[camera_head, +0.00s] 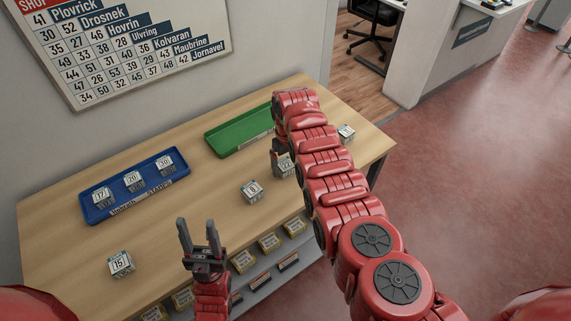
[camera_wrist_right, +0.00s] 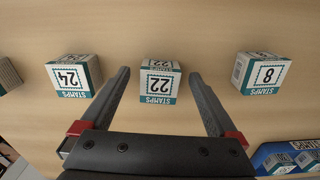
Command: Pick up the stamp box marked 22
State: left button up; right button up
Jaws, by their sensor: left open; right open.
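The stamp box marked 22 (camera_wrist_right: 159,82) stands on the wooden counter, a small white and teal cube. In the right wrist view it sits between and just beyond the fingertips of my open right gripper (camera_wrist_right: 158,75). In the head view the box (camera_head: 285,168) is partly hidden by my right gripper (camera_head: 277,156), which is beside it. My left gripper (camera_head: 199,237) is open and empty, over the counter's front edge, well to the left of the box.
Box 24 (camera_wrist_right: 75,76) and box 8 (camera_wrist_right: 260,73) flank box 22 with gaps between. Box 15 (camera_head: 121,264) stands at the front left. A blue tray (camera_head: 151,203) holds boxes 17, 20 and 30. A green tray (camera_head: 222,146) lies behind, partly hidden by my right arm.

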jog(key=shift+f, duration=0.8)
jog(key=c, duration=1.5)
jog(key=shift+r, duration=0.1)
jog(key=shift+r, duration=0.1)
